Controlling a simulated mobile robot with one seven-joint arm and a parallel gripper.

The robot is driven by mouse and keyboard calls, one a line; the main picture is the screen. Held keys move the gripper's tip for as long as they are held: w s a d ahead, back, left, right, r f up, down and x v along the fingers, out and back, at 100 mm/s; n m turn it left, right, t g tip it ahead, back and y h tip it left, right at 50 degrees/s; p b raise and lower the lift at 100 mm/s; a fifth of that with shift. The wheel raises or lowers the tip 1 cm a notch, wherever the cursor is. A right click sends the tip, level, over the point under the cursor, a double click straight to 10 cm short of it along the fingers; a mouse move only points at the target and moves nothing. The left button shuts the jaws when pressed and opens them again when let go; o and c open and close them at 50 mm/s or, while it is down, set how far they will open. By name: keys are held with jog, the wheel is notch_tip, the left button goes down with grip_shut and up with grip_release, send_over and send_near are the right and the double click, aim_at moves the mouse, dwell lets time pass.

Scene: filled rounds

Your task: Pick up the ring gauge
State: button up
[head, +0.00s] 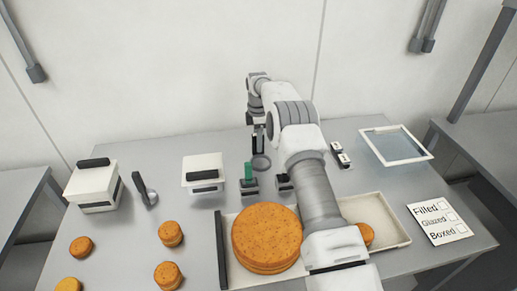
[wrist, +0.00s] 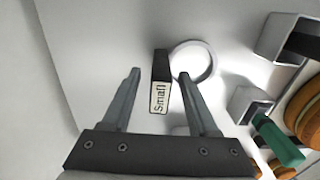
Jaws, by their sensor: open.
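The ring gauge is a grey metal ring (wrist: 208,64) joined to a dark block handle (wrist: 161,66) with a white label reading "Small". In the head view its ring (head: 261,162) shows at the back middle of the table, partly behind my arm. My gripper (wrist: 159,74) is open, with one finger on each side of the dark handle. The right fingertip overlaps the ring's near left edge in the wrist view; I cannot tell whether it touches. The gripper holds nothing.
A grey block with a green upright piece (head: 248,172) stands close to the ring's front. White boxes (head: 204,172) stand left, a clear-bottomed frame (head: 397,146) back right, a checklist card (head: 440,224) right.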

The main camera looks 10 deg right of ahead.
grip_shut()
jog(key=shift+r, duration=0.1)
